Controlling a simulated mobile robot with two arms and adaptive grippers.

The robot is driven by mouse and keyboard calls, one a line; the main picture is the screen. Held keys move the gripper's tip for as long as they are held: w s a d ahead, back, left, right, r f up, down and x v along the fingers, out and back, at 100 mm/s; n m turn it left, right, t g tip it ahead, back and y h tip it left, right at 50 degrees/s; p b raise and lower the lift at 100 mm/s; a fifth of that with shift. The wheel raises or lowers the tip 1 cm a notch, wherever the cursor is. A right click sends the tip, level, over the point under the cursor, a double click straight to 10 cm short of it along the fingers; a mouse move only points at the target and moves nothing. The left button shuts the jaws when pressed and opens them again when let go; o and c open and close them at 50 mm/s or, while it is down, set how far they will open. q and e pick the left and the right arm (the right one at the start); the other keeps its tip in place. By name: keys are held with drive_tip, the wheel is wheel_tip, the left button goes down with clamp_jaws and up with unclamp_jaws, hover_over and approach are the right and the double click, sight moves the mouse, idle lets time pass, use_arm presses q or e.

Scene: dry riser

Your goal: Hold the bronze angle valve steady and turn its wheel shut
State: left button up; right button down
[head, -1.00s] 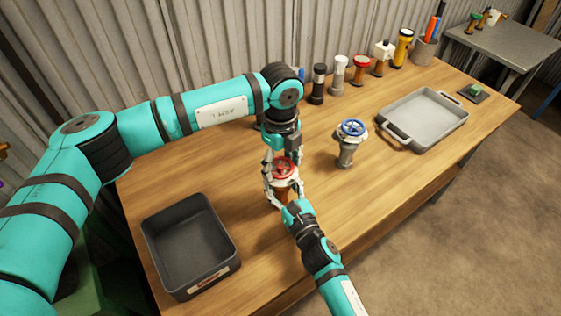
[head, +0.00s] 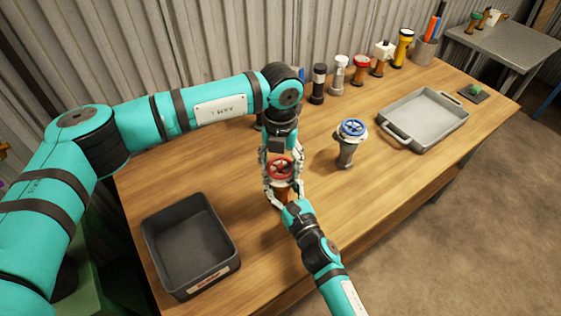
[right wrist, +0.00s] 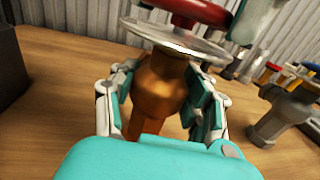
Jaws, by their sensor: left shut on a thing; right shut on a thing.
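The bronze angle valve (right wrist: 160,84) stands upright on the wooden table, with a pale round disc (right wrist: 172,40) under its red wheel (head: 279,168). The red wheel also shows at the top of the right wrist view (right wrist: 192,10). My left gripper (head: 281,174) reaches down from above, shut on the red wheel with its fingers at the rim's sides. My right gripper (right wrist: 160,96) is shut around the bronze body below the disc. In the head view, the body is mostly hidden by the wheel and grippers.
A grey valve with a blue wheel (head: 350,142) stands to the right. A dark bin (head: 218,277) sits at front left, a grey tray (head: 455,128) at the right. Several fittings and torches line the back, including a yellow torch (head: 402,47). Bare table lies between.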

use_arm(q)
drive_tip(key=m, duration=0.5)
drive_tip(key=shift+m, duration=0.3)
drive_tip(key=m, duration=0.4)
drive_tip(key=shift+w, duration=0.1)
drive_tip(key=m, duration=0.9)
drive_tip(key=shift+a+m, duration=0.1)
drive_tip(key=shift+m, duration=0.3)
drive_tip(key=o, duration=1.2)
